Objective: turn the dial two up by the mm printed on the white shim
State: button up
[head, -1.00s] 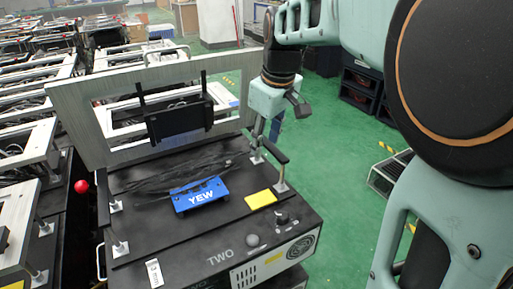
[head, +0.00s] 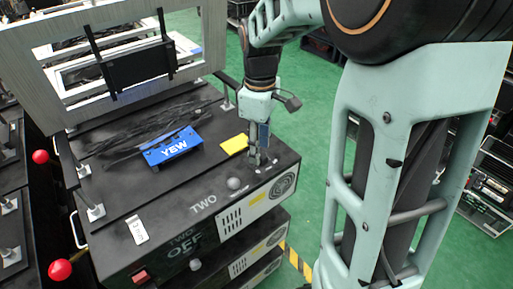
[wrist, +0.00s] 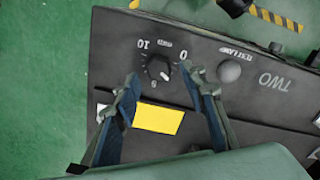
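The dial (wrist: 158,68) is a round black knob on the top of the black cabinet marked TWO (head: 203,204). Its scale shows 0 and 10, and a white mark on the knob points to the lower right in the wrist view. My gripper (wrist: 165,88) is open, its fingers apart on either side just short of the dial; I cannot tell if they touch it. In the head view my gripper (head: 259,160) hides the dial. The white shim (head: 137,229) lies at the cabinet's front left; its print is too small to read.
A yellow card (head: 234,145) and a blue YEW block (head: 172,147) lie on the cabinet top. A red switch (head: 139,276) is on the front. Green floor (wrist: 45,60) is clear beyond the cabinet edge.

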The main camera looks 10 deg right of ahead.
jog(key=shift+f, duration=1)
jog(key=shift+c, duration=0.2)
grip_shut()
jog(key=m+p, duration=0.1)
jog(key=m, duration=0.1)
jog(key=shift+w+r+m+p, duration=0.1)
jog(key=shift+r+m+p, duration=0.05)
jog(key=shift+m+p, duration=0.2)
jog(key=m+p, duration=0.1)
jog(key=m, duration=0.2)
jog(key=shift+d+m, duration=0.1)
jog(key=shift+m, duration=0.25)
jog(key=m+p, duration=0.2)
jog(key=m, duration=0.3)
jog(key=shift+w+d, duration=0.1)
jog(key=shift+d, duration=0.05)
jog(key=shift+m, duration=0.3)
